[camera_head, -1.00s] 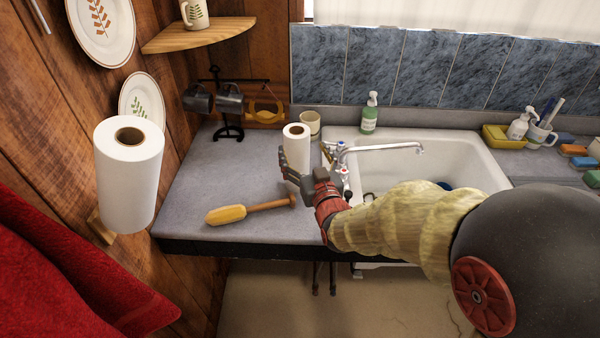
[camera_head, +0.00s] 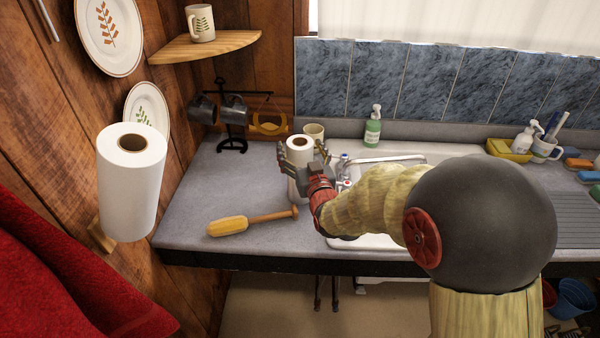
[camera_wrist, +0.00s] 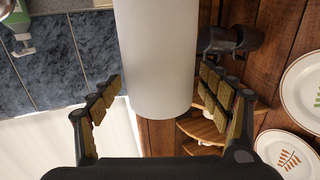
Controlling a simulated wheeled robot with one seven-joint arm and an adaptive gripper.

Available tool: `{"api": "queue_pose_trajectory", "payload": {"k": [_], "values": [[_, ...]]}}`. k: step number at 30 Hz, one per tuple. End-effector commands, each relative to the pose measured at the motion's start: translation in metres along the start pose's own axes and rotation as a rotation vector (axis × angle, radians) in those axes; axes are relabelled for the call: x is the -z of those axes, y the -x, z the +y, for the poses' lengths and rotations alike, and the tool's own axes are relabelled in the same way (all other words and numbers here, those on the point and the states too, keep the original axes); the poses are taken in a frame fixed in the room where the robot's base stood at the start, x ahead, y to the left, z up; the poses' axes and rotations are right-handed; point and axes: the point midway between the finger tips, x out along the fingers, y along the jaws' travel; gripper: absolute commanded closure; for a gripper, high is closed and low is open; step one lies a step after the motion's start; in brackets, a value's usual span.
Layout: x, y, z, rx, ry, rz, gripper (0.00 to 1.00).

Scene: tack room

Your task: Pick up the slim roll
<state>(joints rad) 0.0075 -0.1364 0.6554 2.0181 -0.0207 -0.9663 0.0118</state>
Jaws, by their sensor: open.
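The slim roll (camera_head: 299,146) is a white paper roll with a brown core, upright on the grey counter left of the sink. A thicker white roll (camera_head: 131,190) stands on a wooden holder at the left wall. My gripper (camera_head: 298,170) is at the slim roll, with its fingers around the roll's sides and partly hiding it. In the wrist view the roll (camera_wrist: 158,60) lies between my two open fingers, with a gap visible on the left; on the right the gap is small.
A mug rack (camera_head: 232,115) stands behind left.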

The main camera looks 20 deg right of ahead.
Motion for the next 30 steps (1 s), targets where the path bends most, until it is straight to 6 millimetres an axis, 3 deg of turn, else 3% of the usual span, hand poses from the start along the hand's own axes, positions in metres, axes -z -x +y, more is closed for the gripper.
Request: {"api": "queue_pose_trajectory", "payload": {"k": [5, 30], "values": [[0.0002, 0.0004, 0.0000, 0.000, 0.000, 0.000, 0.27], [0.0001, 0.0005, 0.0000, 0.000, 0.000, 0.000, 0.75]]}}
